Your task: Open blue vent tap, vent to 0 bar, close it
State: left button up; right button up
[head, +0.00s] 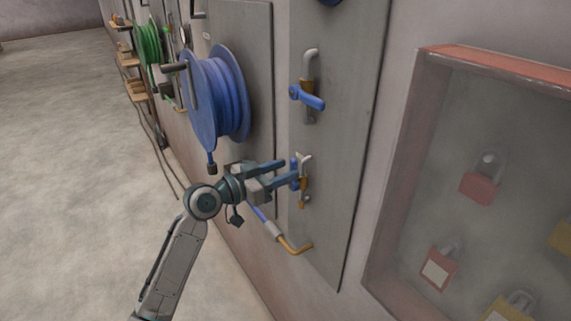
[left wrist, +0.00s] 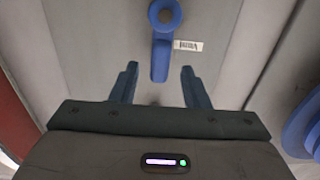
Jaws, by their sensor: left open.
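Two blue-handled taps are on the grey wall panel (head: 340,150) in the head view. The upper tap (head: 308,97) has its lever sticking out sideways. The lower tap (head: 304,180) is at my left gripper (head: 289,171), which is open with its fingertips at the blue handle and partly hides it. In the left wrist view a blue lever (left wrist: 161,55) hangs from a round hub, between my two open fingers (left wrist: 160,75), with a visible gap on each side. No pressure reading is legible. My right gripper is not in view.
A blue hose reel (head: 222,95) is on the wall left of the taps, with a green reel (head: 149,45) farther back. A red-framed case (head: 430,75) with padlocks is at the right. The floor at left is clear.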

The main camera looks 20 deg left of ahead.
pick_arm(q)
jog(key=shift+w+d, duration=0.35)
jog(key=shift+w, duration=0.15)
jog(key=shift+c, duration=0.4)
